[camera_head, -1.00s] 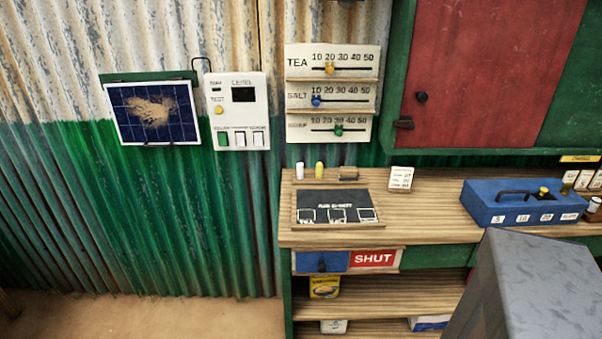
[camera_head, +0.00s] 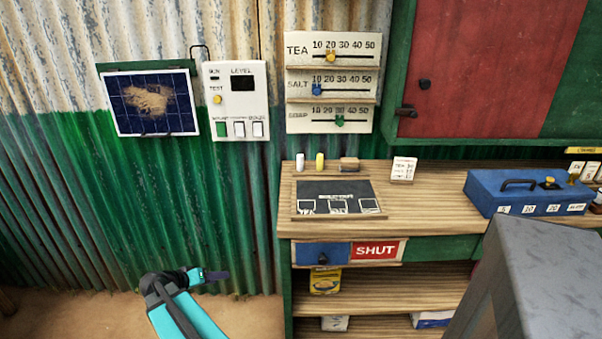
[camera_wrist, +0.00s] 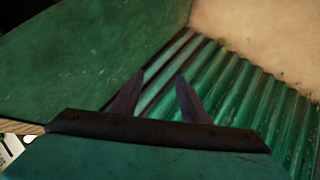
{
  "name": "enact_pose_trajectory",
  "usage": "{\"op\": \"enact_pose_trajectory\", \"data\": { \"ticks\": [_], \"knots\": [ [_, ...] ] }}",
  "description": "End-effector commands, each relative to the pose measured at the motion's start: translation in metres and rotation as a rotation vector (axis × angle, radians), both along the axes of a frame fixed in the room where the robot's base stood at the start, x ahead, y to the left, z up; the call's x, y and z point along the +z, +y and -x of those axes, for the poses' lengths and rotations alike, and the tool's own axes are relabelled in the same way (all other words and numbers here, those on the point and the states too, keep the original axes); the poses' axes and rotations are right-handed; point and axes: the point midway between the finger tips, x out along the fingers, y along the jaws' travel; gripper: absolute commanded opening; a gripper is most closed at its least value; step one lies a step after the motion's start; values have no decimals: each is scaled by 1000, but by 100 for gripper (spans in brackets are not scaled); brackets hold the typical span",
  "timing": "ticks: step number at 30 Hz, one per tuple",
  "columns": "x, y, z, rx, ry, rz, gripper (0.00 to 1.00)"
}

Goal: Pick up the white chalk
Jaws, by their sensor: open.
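The white chalk (camera_head: 300,162) stands upright at the back left of the wooden counter in the head view, beside a yellow chalk (camera_head: 319,162). My gripper (camera_head: 222,276) is low at the left of the counter, in front of the green corrugated wall, well away from the chalk. In the wrist view its two dark fingers (camera_wrist: 155,97) stand apart with nothing between them. The chalk is not in the wrist view.
A brown block (camera_head: 349,164) stands right of the chalks. A dark slate board (camera_head: 335,190) lies in front of them. A small white card (camera_head: 403,169) and a blue box (camera_head: 527,193) stand further right. The counter (camera_head: 430,205) edge lies between my gripper and the chalk.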

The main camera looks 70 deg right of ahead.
Motion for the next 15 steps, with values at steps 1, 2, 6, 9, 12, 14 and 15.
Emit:
{"op": "enact_pose_trajectory", "data": {
  "ticks": [1, 2, 6, 9, 12, 14, 15],
  "knots": [
    [18, -25, 1, -39, -40, 61, 41],
    [30, -37, 2, -60, -62, 96, 41],
    [89, -93, 13, -156, -167, 268, 41],
    [134, -130, 27, -219, -240, 394, 41],
    [180, -163, 43, -274, -313, 521, 41],
    [207, -180, 54, -304, -354, 594, 41],
    [225, -190, 62, -321, -379, 642, 41]
  ]
}}
